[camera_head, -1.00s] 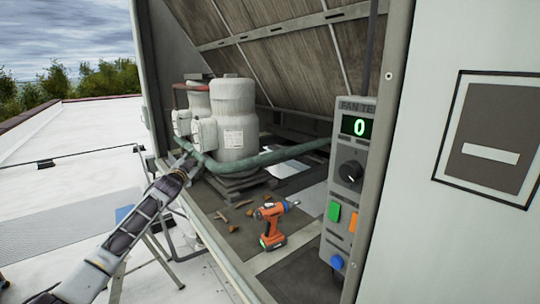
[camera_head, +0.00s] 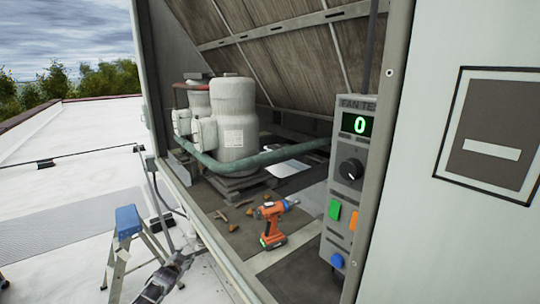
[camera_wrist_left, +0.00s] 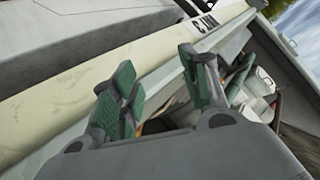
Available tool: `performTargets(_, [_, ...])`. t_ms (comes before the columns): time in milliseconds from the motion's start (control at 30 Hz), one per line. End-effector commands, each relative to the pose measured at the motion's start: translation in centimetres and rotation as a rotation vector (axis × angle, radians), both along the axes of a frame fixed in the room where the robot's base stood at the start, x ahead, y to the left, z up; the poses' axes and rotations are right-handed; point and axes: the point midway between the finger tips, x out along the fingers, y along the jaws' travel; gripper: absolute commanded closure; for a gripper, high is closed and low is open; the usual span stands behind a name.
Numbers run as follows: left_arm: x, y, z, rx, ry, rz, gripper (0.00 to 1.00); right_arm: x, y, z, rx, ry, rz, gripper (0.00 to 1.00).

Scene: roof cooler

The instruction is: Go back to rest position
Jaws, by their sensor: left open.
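My left gripper (camera_head: 180,262) is low at the bottom left of the head view, outside the cabinet and below its front sill. In the left wrist view its green-padded fingers (camera_wrist_left: 165,95) stand apart with nothing held between them. The left forearm comes in from the bottom edge of the head view. My right gripper is in neither view.
An open cabinet holds a grey compressor (camera_head: 234,120), an orange drill (camera_head: 270,226) and small brown debris. A fan tester panel (camera_head: 349,180) reading 0 hangs at its right. A stepladder (camera_head: 128,222) stands near my left arm. White roof lies open at left.

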Motion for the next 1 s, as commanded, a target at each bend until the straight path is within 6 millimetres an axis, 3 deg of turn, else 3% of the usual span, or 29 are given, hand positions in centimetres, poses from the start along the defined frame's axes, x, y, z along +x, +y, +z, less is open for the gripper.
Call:
performTargets(33, [-1.3, 0.0, -2.4, -0.009, 0.031, 0.009, 0.55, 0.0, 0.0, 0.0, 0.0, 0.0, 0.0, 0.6])
performTargets(100, [-3.1, 0.0, -5.1, -0.02, 0.069, 0.02, 0.55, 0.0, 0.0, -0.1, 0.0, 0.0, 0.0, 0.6])
performTargets(400, [-11.5, -0.5, -16.2, -0.067, 0.228, 0.065, 0.55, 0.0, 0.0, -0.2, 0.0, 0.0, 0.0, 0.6])
performTargets(667, [-20.0, -1.7, -24.5, -0.109, 0.361, 0.101, 0.55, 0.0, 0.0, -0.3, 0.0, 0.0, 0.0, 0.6])
performTargets(1000, [-32.6, -4.4, -33.6, -0.163, 0.527, 0.137, 0.55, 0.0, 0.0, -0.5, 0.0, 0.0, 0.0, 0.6])
